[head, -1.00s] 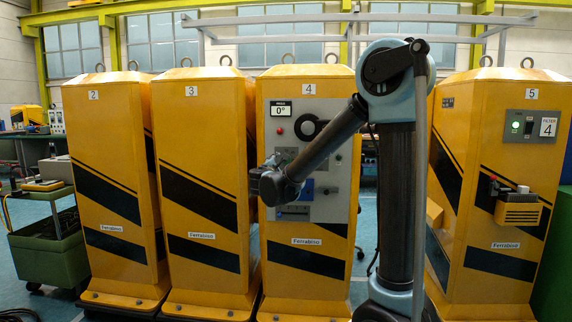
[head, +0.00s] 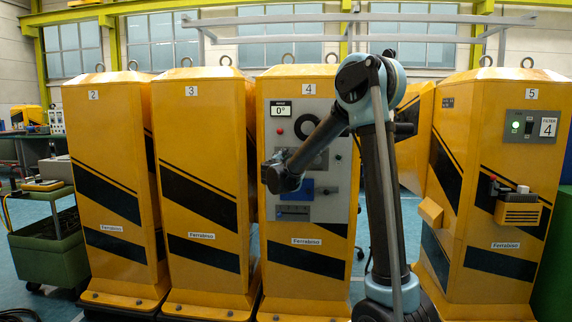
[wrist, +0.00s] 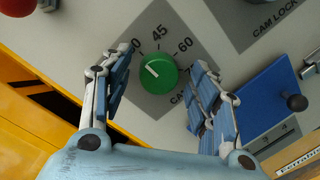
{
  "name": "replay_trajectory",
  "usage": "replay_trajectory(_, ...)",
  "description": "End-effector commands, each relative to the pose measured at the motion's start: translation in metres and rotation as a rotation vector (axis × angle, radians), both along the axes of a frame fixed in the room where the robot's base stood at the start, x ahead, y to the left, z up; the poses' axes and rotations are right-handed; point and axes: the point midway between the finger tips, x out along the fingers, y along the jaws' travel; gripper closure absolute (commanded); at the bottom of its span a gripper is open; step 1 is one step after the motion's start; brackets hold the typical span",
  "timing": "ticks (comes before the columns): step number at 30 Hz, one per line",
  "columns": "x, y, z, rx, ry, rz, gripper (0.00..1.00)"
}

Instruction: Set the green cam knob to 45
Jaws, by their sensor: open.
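The green cam knob (wrist: 158,73) sits on a dark grey diamond plate in the wrist view. Its white pointer line is tilted toward the upper left, left of the 45 mark (wrist: 160,33). The 60 mark (wrist: 184,46) is to the right; a mark at the left is partly covered by a finger. My gripper (wrist: 163,66) is open, with one finger on each side of the knob and visible gaps between. In the head view my gripper (head: 270,168) is in front of cabinet 4, and the knob is hidden there.
Cabinet 4's grey panel (head: 345,185) carries a display reading 0° (head: 281,110), a red button (head: 280,131) and a black ring. In the wrist view, a blue plate with a dark ball handle (wrist: 297,102) is right of my gripper, and a red button (wrist: 18,6) is upper left.

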Motion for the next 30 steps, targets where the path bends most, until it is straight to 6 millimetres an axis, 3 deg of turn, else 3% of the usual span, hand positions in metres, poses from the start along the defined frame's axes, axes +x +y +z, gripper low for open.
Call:
replay_trajectory(3,-0.0002,0.0001,-0.0001,0.0,0.0,0.0,0.45)
replay_trajectory(4,-0.0002,0.0001,-0.0001,0.0,0.0,0.0,0.49)
replay_trajectory(9,-0.0003,0.0001,-0.0001,0.0,0.0,0.0,0.88)
replay_trajectory(20,-0.0006,-0.0005,-0.0006,0.033,0.0,-0.002,0.89)
replay_trajectory(30,-0.0008,-0.0017,-0.0009,0.243,-0.006,-0.003,0.89)
